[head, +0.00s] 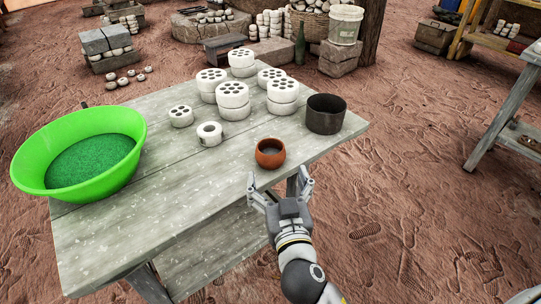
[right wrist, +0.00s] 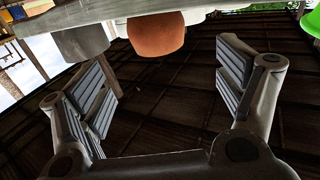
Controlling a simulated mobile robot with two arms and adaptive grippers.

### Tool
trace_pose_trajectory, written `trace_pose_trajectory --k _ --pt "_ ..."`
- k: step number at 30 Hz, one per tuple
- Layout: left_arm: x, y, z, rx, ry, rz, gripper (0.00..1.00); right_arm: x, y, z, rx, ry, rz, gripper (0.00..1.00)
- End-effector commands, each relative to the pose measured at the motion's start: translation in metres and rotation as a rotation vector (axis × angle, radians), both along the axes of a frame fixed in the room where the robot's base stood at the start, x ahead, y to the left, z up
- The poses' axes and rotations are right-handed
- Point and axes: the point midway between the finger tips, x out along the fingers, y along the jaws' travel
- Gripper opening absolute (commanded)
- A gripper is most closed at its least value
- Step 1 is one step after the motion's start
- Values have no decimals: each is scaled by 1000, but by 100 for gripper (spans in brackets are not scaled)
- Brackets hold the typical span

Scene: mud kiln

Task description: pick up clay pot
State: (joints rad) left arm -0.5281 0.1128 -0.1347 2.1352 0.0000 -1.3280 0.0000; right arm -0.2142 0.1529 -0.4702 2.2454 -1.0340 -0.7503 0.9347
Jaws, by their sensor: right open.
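The clay pot (head: 270,153) is small, round and orange-brown, with an open top. It stands upright near the table's front right edge. My right gripper (head: 279,186) is open and empty, just in front of the pot and apart from it. In the right wrist view the clay pot (right wrist: 156,34) shows at the top, beyond the spread fingers (right wrist: 165,85). My left gripper is in neither view.
The grey wooden table (head: 110,235) also holds a dark metal pot (head: 325,114) behind and right of the clay pot. A white roll (head: 209,134), stacked white perforated discs (head: 233,95) and a green basin (head: 75,155) stand farther left and back.

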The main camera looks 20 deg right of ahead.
Motion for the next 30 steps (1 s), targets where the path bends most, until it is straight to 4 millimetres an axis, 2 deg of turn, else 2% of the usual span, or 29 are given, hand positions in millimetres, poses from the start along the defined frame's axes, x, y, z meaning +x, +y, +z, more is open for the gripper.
trace_pose_trajectory --k 9,17,24,30 --pt "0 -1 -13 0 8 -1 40 43 -5 2 -4 -8 2 88" --pt "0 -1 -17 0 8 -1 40 59 -8 2 -2 -6 2 88" --pt "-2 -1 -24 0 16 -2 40 91 -15 3 -4 -5 0 88" --pt "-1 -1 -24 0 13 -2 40 104 -16 2 -1 -4 1 88"
